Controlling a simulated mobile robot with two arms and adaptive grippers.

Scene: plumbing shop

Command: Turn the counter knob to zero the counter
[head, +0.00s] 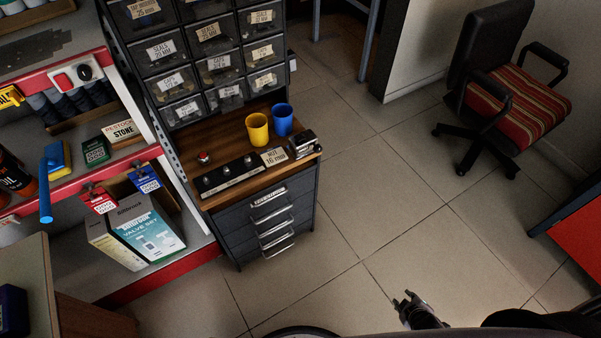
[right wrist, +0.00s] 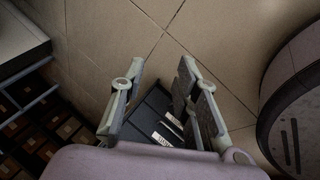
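A small dark and silver device (head: 303,143), which looks like the counter, sits at the right front corner of the wooden bench top (head: 228,139). Its knob and digits are too small to make out. My right gripper (head: 405,297) is low in the head view, over the floor, to the right of and well apart from the bench. In the right wrist view my right gripper (right wrist: 161,72) shows its two fingers spread, with nothing between the tips. My left gripper is not in view.
A yellow cup (head: 257,130) and a blue cup (head: 282,119) stand beside the device. A dark strip with several knobs (head: 228,175) and a red button (head: 204,158) are on the bench. An office chair (head: 510,85) stands at right. The tiled floor between is clear.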

